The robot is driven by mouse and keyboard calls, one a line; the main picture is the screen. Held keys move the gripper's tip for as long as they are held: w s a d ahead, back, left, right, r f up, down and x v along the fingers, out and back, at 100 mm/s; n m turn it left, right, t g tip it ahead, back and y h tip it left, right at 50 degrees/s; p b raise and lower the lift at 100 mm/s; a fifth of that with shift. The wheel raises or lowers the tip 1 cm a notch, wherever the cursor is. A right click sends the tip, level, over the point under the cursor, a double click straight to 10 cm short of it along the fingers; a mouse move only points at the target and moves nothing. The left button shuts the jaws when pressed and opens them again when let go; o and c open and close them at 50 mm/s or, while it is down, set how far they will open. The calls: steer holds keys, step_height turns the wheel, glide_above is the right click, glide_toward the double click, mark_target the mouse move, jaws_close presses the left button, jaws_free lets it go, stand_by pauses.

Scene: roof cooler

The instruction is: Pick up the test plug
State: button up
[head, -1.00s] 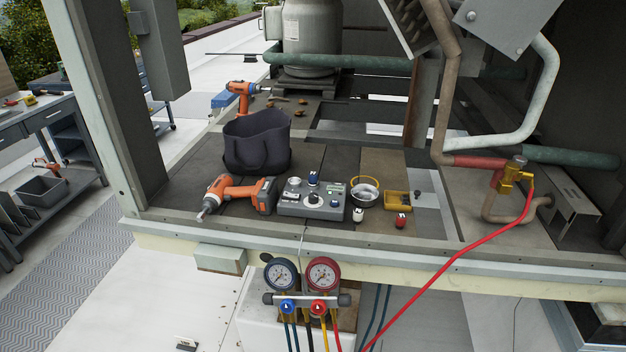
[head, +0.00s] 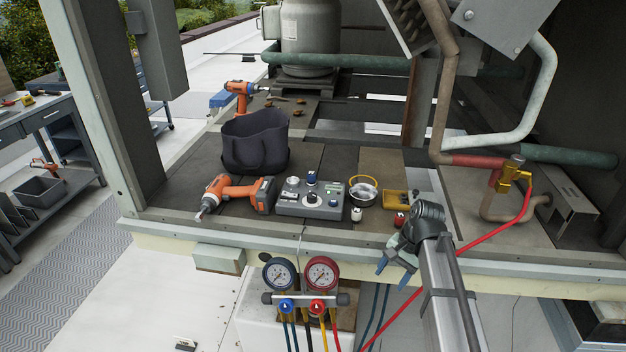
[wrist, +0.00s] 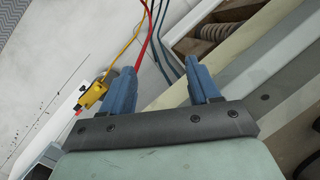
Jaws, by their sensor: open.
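Small plug-like pieces are on the deck: a white one (head: 356,214) in front of the metal bowl, and a red one (head: 399,219) to its right, close beside my arm. A blue-topped one (head: 311,178) stands on the grey control box (head: 312,201). I cannot tell which is the test plug. My gripper (head: 394,264) is open and empty, pointing down in front of the deck's front edge, right of the gauges and below the red piece. In the wrist view its blue fingers (wrist: 158,70) are apart with nothing between them; none of these pieces shows there.
A metal bowl (head: 363,190), yellow tray (head: 394,199), orange drill (head: 235,193) and dark tool bag (head: 256,143) stand on the deck. The gauge manifold (head: 302,285) hangs below its edge. A red hose (head: 482,242) slants behind my arm. A pipe (head: 437,120) rises at right.

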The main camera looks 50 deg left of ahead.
steer(key=shift+n, duration=0.6)
steer(key=a+r, duration=0.7)
steer(key=a+r+n+t, duration=0.1)
steer(key=a+r, duration=0.6)
steer(key=a, duration=0.3)
steer(key=a+r+n+t+h, duration=0.1)
steer(key=a+r, duration=0.5)
steer(key=a, duration=0.3)
steer(key=a+r+n+t, duration=0.1)
steer(key=a+r, duration=0.6)
steer(key=a, duration=0.3)
glide_above(311, 173)
steer(key=f, duration=0.8)
steer(key=shift+w+d+f, duration=0.1)
steer(key=shift+w+f, duration=0.15)
steer(key=shift+w, duration=0.15)
steer(key=shift+s+f, duration=0.2)
steer(key=shift+f, duration=1.2)
steer(key=shift+s+f, duration=0.15)
steer(key=shift+f, duration=1.2)
steer(key=c, duration=1.1)
steer(key=shift+r, duration=0.15)
